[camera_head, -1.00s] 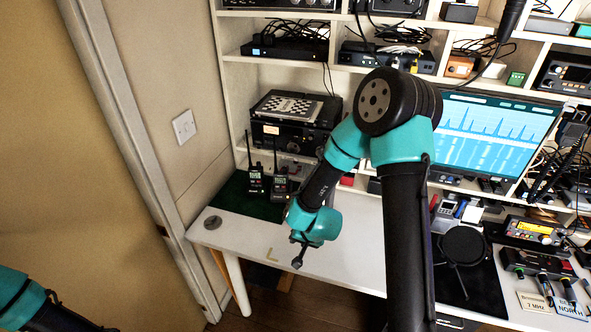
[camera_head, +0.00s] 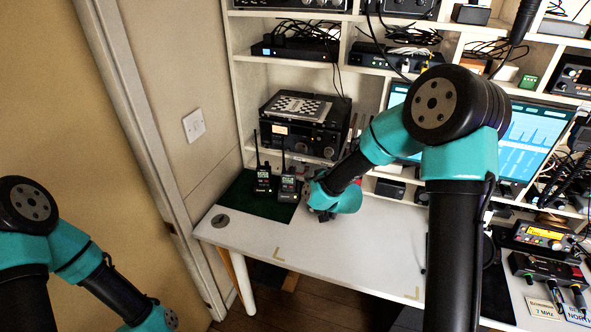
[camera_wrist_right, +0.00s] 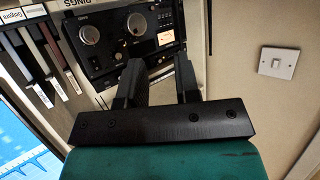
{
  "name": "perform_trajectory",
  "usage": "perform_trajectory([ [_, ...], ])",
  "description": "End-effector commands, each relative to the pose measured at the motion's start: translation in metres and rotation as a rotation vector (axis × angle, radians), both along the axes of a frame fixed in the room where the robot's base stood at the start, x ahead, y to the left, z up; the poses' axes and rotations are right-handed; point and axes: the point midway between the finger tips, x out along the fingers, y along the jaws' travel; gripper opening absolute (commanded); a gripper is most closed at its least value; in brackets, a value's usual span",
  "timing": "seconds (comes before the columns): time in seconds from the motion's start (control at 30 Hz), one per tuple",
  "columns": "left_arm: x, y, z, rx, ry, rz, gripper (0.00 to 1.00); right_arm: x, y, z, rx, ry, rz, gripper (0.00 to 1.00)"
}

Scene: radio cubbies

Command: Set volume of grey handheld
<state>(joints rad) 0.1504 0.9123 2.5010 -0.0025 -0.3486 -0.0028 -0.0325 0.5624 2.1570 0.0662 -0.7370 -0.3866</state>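Two handheld radios with upright antennas stand side by side on a dark green mat (camera_head: 247,205) at the table's left end. The right one (camera_head: 288,189) looks slightly greyer, and the left one (camera_head: 263,182) looks black. Their knobs are too small to read. My right gripper (camera_wrist_right: 158,78) is open and empty in the right wrist view. In the head view my right wrist is just right of the handhelds, with its fingers mostly hidden. No handheld shows in the right wrist view. My left arm is at the lower left, its gripper outside the picture.
Shelves rise behind the table, with a black receiver (camera_head: 295,136) above the handhelds; a receiver with knobs (camera_wrist_right: 120,35) also fills the right wrist view. A light switch (camera_head: 194,125) is on the left wall. The table's front middle (camera_head: 310,260) is clear.

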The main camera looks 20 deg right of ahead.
Motion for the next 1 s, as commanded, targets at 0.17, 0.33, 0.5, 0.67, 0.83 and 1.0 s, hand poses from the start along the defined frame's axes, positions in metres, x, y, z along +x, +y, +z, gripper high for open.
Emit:
perform_trajectory([
  [0.17,0.0,0.0,0.0,0.0,0.0,0.0,0.44,0.015,0.002,-0.006,0.001,0.0,-0.001,0.3],
  [0.33,0.0,0.0,0.0,0.0,0.0,0.0,0.44,0.038,0.005,-0.017,0.001,0.002,0.0,0.3],
  [0.5,0.0,0.0,0.0,0.0,0.0,0.0,0.44,0.065,0.009,-0.028,0.002,0.002,-0.001,0.3],
  [0.67,0.0,0.0,0.0,0.0,0.0,0.0,0.44,0.09,0.012,-0.039,0.002,0.001,-0.001,0.3],
  [0.83,0.0,0.0,0.0,0.0,0.0,0.0,0.44,0.116,0.016,-0.05,0.002,0.002,-0.001,0.3],
  [1.0,0.0,0.0,0.0,0.0,0.0,0.0,0.44,0.139,0.019,-0.059,0.002,0.001,-0.001,0.3],
])
